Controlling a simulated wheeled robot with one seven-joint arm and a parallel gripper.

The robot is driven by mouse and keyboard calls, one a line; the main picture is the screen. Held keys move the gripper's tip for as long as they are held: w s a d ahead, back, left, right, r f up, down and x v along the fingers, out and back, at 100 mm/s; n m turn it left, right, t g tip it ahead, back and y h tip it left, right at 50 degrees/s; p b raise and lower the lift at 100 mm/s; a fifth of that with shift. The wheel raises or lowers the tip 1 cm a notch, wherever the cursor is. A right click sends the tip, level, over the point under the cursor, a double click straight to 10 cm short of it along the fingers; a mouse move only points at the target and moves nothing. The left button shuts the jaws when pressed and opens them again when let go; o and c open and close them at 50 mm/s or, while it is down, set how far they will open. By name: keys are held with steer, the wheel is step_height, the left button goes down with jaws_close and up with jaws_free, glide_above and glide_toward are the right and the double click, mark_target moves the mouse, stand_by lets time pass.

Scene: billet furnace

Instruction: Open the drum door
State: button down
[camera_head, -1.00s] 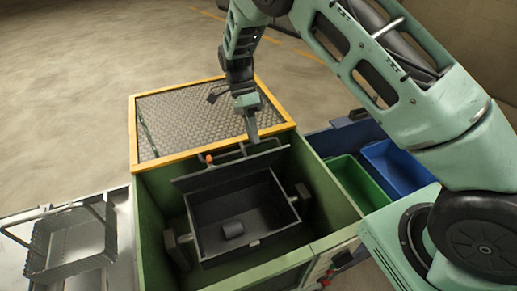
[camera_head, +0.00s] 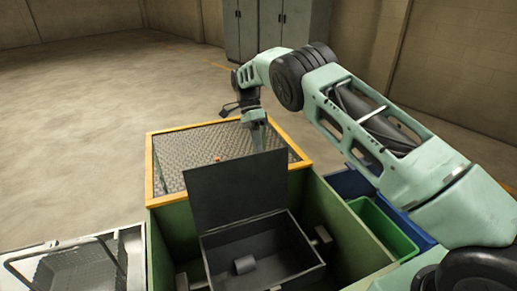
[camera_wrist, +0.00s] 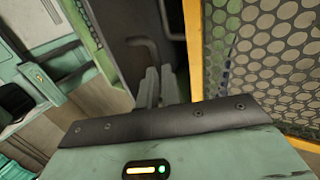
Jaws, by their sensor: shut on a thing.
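The drum (camera_head: 285,262) is a dark open-topped box inside a green housing. Its drum door (camera_head: 235,190) is a dark flat panel, swung up and standing steeply above the drum's far edge. A small dark cylinder (camera_head: 244,265) lies inside the drum. My gripper (camera_head: 262,138) is behind the top right part of the door; the panel partly hides its fingertips in the head view. In the wrist view my gripper (camera_wrist: 153,88) has its fingers close together by the dark panel and a grey bar handle (camera_wrist: 143,45). It is shut on the door, seemingly at its handle; the exact contact is unclear.
A yellow-framed mesh cover (camera_head: 185,160) lies behind the door. A metal basket (camera_head: 85,270) on a tray stands at the left. A green bin (camera_head: 385,228) and a blue bin (camera_head: 350,183) stand at the right. Open floor lies beyond.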

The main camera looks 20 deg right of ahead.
steer(key=shift+s+a+f, duration=0.15)
steer(key=shift+s+f, duration=0.1)
steer(key=shift+f, duration=0.65)
steer(key=shift+s+a+f, duration=0.1)
steer(key=shift+s+f, duration=0.15)
steer(key=shift+f, duration=0.6)
steer(key=c, duration=1.6)
jaws_free()
steer(key=shift+o, duration=0.5)
steer(key=shift+w+f, duration=0.15)
steer(key=shift+w, duration=0.05)
steer(key=shift+d+r, duration=0.15)
steer(key=shift+r, duration=0.5)
step_height(320, 180, up, 9)
steer(key=b, duration=0.2)
steer(key=shift+r, duration=0.2)
steer(key=shift+s, duration=0.1)
